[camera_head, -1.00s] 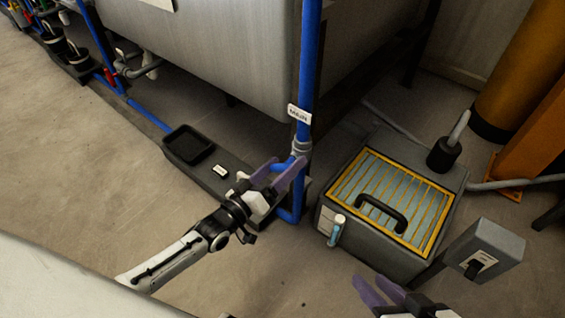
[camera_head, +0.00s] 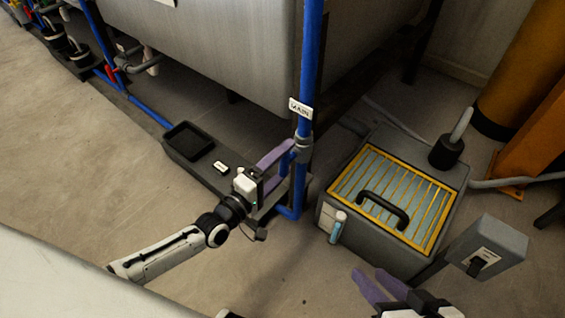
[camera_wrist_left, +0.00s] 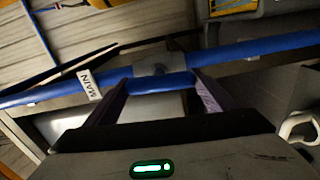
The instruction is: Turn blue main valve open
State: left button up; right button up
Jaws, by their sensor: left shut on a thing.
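The blue main pipe (camera_head: 311,60) runs down the tank's corner and carries a white MAIN label (camera_head: 300,107). Below the label is a grey valve body (camera_head: 303,146), with a blue handle (camera_wrist_left: 160,83) beside it. My left gripper (camera_head: 284,163) has its purple fingers at the valve. In the left wrist view the fingers stand at either end of the blue handle, shut on it. The fingers partly hide the handle in the head view. My right gripper (camera_head: 372,273) is open and empty at the bottom edge, its fingers apart.
A grey box with a yellow-framed grille (camera_head: 337,187) and black handle stands right of the pipe. A grey switch box (camera_head: 497,245) is at lower right. A black tray (camera_head: 188,143) lies left of the valve. Open floor is at left.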

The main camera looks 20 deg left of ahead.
pick_arm(q)
jog(key=shift+n, duration=0.5)
pick_arm(e)
jog(key=shift+a+r, duration=0.1)
jog(key=shift+r, duration=0.1)
pick_arm(q)
jog(key=o, duration=1)
jog(key=shift+o, duration=0.2)
jog(key=shift+s+a, duration=0.15)
jog(key=shift+s, duration=0.2)
jog(key=p+v, duration=0.2)
jog(key=v, duration=0.7)
jog(key=shift+s+p, duration=0.25)
jog(key=shift+p, duration=0.1)
pick_arm(e)
jog(key=shift+s+d+f+g+h, duration=0.15)
jog(key=shift+d+f+g+h, duration=0.1)
jog(key=shift+d+f, duration=0.25)
jog(key=shift+s+d+f+g+h, duration=0.15)
jog(key=shift+d+f+h, duration=0.15)
jog(key=shift+f, duration=0.2)
